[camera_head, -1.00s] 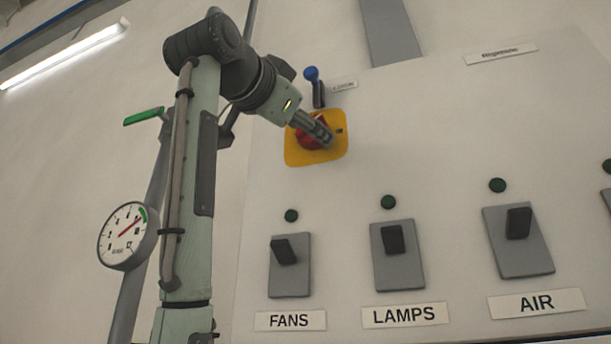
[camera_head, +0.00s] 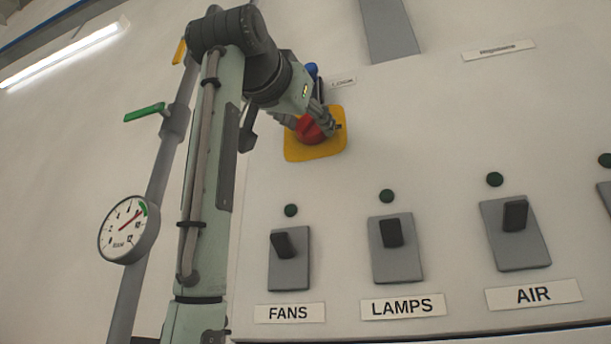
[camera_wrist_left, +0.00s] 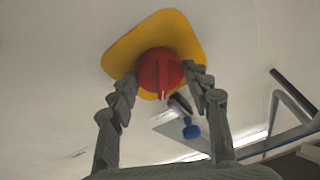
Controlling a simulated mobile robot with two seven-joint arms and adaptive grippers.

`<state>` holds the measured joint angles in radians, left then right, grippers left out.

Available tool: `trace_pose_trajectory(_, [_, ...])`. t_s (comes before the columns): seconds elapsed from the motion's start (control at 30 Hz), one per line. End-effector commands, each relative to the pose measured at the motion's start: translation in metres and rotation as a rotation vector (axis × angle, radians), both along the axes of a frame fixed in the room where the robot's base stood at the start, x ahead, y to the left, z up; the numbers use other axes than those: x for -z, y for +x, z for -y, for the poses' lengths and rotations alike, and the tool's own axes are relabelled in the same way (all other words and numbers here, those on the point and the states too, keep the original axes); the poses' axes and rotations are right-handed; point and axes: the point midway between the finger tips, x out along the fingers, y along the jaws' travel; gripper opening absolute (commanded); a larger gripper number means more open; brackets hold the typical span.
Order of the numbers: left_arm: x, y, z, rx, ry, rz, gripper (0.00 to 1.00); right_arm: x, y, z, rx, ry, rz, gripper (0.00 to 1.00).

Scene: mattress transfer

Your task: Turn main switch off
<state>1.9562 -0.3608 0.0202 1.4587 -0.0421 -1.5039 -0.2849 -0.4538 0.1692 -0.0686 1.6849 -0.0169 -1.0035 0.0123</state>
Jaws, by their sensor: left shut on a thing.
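The main switch is a red rotary knob (camera_head: 308,132) on a yellow plate (camera_head: 325,150), high on the white panel. In the left wrist view the red knob (camera_wrist_left: 158,73) sits on the yellow plate (camera_wrist_left: 125,52), with its raised grip pointing along the picture's vertical. My left gripper (camera_head: 310,121) is at the knob, with one finger on each side, and is shut on it. In the left wrist view the left gripper's (camera_wrist_left: 160,80) fingers flank the knob; the exact contact is hard to see. My right gripper is not in view.
A blue-tipped lever (camera_head: 312,70) stands just above the plate, partly behind my gripper; it also shows in the left wrist view (camera_wrist_left: 190,128). Below are the FANS (camera_head: 289,270), LAMPS (camera_head: 397,262) and AIR (camera_head: 522,248) switches. A gauge (camera_head: 128,230) and green handle (camera_head: 145,112) are left.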

Motion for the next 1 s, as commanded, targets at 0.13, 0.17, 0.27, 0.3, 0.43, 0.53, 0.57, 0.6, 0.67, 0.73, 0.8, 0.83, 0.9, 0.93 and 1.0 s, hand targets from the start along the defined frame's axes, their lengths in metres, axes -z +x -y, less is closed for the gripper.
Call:
trace_pose_trajectory(0.13, [0.0,-0.001,0.002,-0.001,-0.129,-0.042,0.2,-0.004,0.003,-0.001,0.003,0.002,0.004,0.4])
trace_pose_trajectory(0.17, [0.0,-0.001,0.003,0.001,-0.155,-0.05,0.2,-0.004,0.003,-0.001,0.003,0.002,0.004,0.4])
trace_pose_trajectory(0.27, [0.0,-0.001,0.004,0.001,-0.241,-0.078,0.2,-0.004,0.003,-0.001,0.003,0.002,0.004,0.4])
trace_pose_trajectory(0.3, [0.0,-0.001,0.004,0.0,-0.274,-0.089,0.2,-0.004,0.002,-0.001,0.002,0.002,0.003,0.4])
trace_pose_trajectory(0.43, [-0.001,-0.002,0.004,-0.001,-0.37,-0.119,0.2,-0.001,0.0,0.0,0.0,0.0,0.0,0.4])
trace_pose_trajectory(0.53, [-0.002,-0.002,0.004,-0.001,-0.433,-0.14,0.2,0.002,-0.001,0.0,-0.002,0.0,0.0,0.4])
trace_pose_trajectory(0.57, [-0.002,-0.002,0.004,-0.001,-0.449,-0.145,0.2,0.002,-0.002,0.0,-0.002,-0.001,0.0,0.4])
trace_pose_trajectory(0.6, [-0.002,-0.002,0.005,0.0,-0.47,-0.152,0.2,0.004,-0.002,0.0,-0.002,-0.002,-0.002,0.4])
trace_pose_trajectory(0.67, [-0.002,-0.002,0.005,-0.001,-0.497,-0.161,0.2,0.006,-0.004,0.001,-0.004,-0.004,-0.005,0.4])
trace_pose_trajectory(0.73, [-0.002,-0.002,0.005,-0.002,-0.525,-0.17,0.2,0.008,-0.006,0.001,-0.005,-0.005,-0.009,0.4])
trace_pose_trajectory(0.8, [-0.002,-0.002,0.005,-0.001,-0.545,-0.177,0.2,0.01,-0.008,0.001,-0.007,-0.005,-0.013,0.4])
trace_pose_trajectory(0.83, [-0.002,-0.002,0.005,-0.001,-0.553,-0.18,0.2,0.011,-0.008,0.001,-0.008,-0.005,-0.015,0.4])
trace_pose_trajectory(0.9, [-0.002,-0.002,0.005,0.0,-0.567,-0.184,0.2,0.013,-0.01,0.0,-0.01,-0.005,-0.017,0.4])
trace_pose_trajectory(0.93, [-0.002,-0.002,0.005,0.0,-0.571,-0.185,0.2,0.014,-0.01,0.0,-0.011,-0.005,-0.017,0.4])
trace_pose_trajectory(1.0, [-0.002,-0.002,0.005,0.0,-0.58,-0.188,0.2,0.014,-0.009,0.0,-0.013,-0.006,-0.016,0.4])
